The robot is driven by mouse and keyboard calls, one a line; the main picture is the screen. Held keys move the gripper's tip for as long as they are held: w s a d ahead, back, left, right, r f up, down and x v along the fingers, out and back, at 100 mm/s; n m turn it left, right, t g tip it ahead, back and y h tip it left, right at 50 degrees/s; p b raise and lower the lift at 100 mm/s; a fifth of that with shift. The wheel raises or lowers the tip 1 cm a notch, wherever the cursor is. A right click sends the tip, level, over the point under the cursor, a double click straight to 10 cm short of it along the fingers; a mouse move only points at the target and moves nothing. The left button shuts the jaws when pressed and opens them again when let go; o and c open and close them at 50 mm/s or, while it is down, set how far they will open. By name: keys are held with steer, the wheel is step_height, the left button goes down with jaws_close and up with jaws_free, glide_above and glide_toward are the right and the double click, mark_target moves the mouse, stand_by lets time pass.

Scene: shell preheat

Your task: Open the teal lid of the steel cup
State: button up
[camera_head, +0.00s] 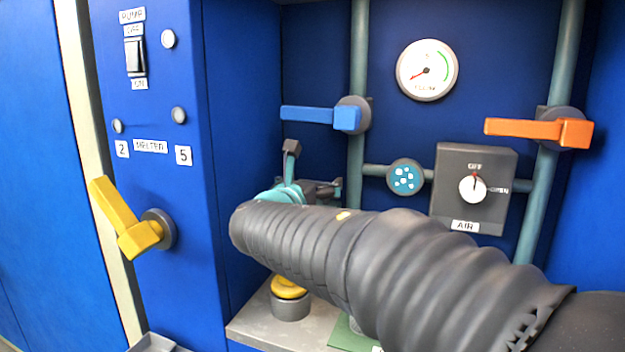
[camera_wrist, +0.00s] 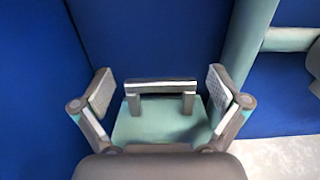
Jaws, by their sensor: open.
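In the wrist view a flat teal surface, which looks like the teal lid (camera_wrist: 150,128), lies in front of my gripper. A grey bar handle (camera_wrist: 160,86) on two short posts stands at its far side. My gripper (camera_wrist: 162,95) is open, with one finger on each side of the bar and a gap showing at each end. In the head view my gripper's dark finger (camera_head: 291,152) shows beyond the ribbed arm sleeve, beside a patch of teal that I cannot tell as lid or gripper. The steel cup is not visible; the sleeve hides much of that area.
A yellow knob (camera_head: 288,287) stands on the grey shelf (camera_head: 250,322) below my arm. A blue lever (camera_head: 322,117), orange lever (camera_head: 538,131), AIR box (camera_head: 474,205) and gauge (camera_head: 427,70) are on the back wall. A yellow lever (camera_head: 128,222) juts from the left panel.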

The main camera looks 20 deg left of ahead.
steer(key=shift+w, duration=0.2)
steer(key=shift+c, duration=0.3)
steer(key=c, duration=1.6)
steer(key=s+t+b, duration=0.1)
steer(key=b, duration=0.2)
steer(key=shift+s+a+f, duration=0.1)
steer(key=shift+s, duration=0.2)
steer(key=shift+c, duration=0.2)
steer(key=shift+s+r, duration=0.25)
steer(key=shift+s, duration=0.25)
steer(key=shift+s+r, duration=0.2)
steer(key=shift+s, duration=0.25)
steer(key=o, duration=1.7)
steer(key=shift+a, duration=0.1)
steer(key=s+f, duration=0.1)
steer(key=s, duration=1.1)
steer(key=shift+a, duration=0.4)
